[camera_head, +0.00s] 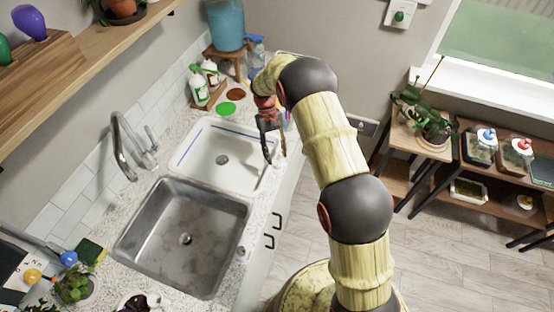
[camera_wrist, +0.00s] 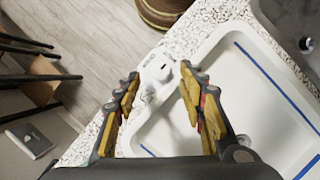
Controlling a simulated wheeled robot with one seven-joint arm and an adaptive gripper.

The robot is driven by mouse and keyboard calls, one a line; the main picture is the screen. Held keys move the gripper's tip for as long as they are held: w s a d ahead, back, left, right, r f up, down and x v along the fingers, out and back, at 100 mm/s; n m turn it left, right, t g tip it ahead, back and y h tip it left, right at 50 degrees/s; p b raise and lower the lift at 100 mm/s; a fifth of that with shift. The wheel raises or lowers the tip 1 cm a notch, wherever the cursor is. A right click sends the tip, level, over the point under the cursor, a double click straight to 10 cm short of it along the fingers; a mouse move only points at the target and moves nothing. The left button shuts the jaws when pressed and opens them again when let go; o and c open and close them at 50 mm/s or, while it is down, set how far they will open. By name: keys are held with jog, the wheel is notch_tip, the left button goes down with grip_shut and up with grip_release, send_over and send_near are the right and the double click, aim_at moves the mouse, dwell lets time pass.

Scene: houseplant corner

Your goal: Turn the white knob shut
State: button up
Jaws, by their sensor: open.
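The white knob (camera_wrist: 158,72) sits at the corner of the white basin (camera_wrist: 225,50) in the wrist view, on a pale base. It lies between and just beyond my fingertips, with no contact visible. My gripper (camera_wrist: 158,82) is open, with yellow pads on both fingers and nothing held between them. In the head view my gripper (camera_head: 270,144) points down over the right edge of the white basin (camera_head: 190,140). A small white shape (camera_head: 281,163) shows close by its fingertips there, too small to read its turn.
A steel sink (camera_head: 150,235) with a tall faucet (camera_head: 120,150) adjoins the basin. Bottles (camera_head: 198,86), a green disc (camera_head: 226,108) and a blue container on a wooden stool (camera_head: 225,25) stand behind. The floor to the right (camera_head: 430,230) is clear near the counter.

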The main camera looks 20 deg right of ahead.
jog(key=v, duration=0.8)
jog(key=shift+w+r, duration=0.15)
jog(key=shift+r, duration=0.05)
